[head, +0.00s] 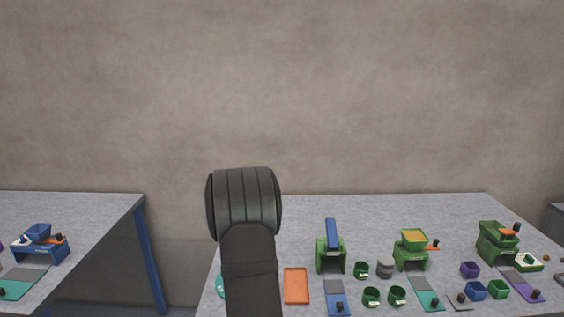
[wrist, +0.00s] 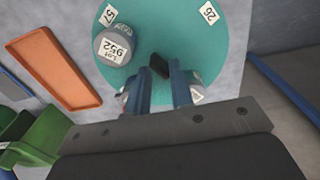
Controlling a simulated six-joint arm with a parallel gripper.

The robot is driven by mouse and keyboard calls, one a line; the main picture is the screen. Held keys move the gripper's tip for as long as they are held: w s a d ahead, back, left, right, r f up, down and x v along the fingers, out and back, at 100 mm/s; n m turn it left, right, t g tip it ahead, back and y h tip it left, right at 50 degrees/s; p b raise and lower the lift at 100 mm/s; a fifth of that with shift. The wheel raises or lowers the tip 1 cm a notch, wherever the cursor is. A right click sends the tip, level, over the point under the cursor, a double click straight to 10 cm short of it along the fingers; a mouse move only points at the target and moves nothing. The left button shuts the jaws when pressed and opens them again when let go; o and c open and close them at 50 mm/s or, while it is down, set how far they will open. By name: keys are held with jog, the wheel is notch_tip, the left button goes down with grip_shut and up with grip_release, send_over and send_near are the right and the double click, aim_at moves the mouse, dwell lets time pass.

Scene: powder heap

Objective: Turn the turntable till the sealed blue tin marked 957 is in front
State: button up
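The teal turntable (wrist: 215,45) fills the upper middle of the wrist view. In the head view only its left edge (head: 220,285) shows beside my arm. A grey tin (wrist: 104,58) stands on it, its white label reading what looks like LOT 952. Flat white labels that look like 57 (wrist: 108,15) and 26 (wrist: 209,12) lie near the rim. A black knob (wrist: 158,66) stands near the middle, just beyond my fingertips. My gripper (wrist: 160,76) is over the turntable, its fingers apart. Parts of further pale objects show beside the fingers, mostly hidden. I see no blue tin marked 957.
An orange tray (wrist: 55,68) lies left of the turntable in the wrist view, and a green device (wrist: 38,135) stands below it. Green machines (head: 331,256), cups (head: 371,296) and mats crowd the table to the right. A second table (head: 70,215) stands across a gap at left.

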jog(key=shift+m, duration=2.2)
grip_shut()
jog(key=m, duration=0.4)
jog(key=shift+m, duration=0.3)
jog(key=shift+m, duration=0.5)
jog(key=m, duration=0.3)
jog(key=shift+r, duration=0.1)
